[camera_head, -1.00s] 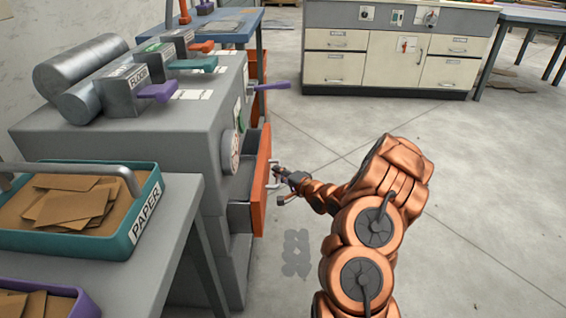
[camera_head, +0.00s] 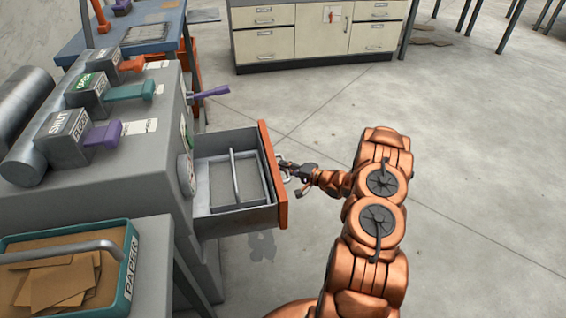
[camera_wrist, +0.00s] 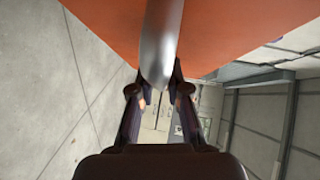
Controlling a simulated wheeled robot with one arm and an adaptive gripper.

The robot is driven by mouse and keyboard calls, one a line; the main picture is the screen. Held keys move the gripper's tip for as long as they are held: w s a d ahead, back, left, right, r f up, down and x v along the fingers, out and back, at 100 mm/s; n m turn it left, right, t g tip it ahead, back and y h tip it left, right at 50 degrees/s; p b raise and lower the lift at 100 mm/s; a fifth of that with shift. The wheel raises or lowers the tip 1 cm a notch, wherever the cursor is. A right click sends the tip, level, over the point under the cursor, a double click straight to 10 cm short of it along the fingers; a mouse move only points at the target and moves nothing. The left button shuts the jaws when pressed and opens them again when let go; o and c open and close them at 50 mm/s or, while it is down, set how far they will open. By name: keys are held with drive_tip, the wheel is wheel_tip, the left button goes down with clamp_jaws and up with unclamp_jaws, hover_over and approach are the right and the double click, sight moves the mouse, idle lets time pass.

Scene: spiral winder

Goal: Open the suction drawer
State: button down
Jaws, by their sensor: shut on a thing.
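The suction drawer (camera_head: 237,181) stands pulled out from the grey machine, with an orange front (camera_head: 273,172). Inside it lies a grey tray with an upright-looking bar handle (camera_head: 234,176). My gripper (camera_head: 287,170) is at the outer side of the orange front. In the wrist view my gripper (camera_wrist: 159,84) is shut on the drawer's silver handle (camera_wrist: 158,42), which runs between the two fingers. The orange front (camera_wrist: 235,25) fills the top of that view. The head view shows the handle only in small part, mostly hidden at the fingers.
The grey machine (camera_head: 120,190) carries levers, including a purple one (camera_head: 103,135) and a teal one (camera_head: 130,91). A teal paper tray (camera_head: 125,268) sits on a table at lower left. A cabinet (camera_head: 310,32) stands behind. The floor at right is clear.

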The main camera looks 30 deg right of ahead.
drive_tip(key=shift+s+d+f, duration=0.15)
drive_tip(key=shift+s+d, duration=0.25)
drive_tip(key=shift+d, duration=0.4)
drive_tip(key=shift+d, duration=0.15)
drive_tip(key=c, duration=1.4)
unclamp_jaws()
drive_tip(key=shift+d, duration=0.15)
drive_tip(key=shift+o, duration=1.3)
drive_tip(key=shift+w+a, duration=0.1)
drive_tip(key=shift+a, duration=0.1)
drive_tip(key=v, duration=1.2)
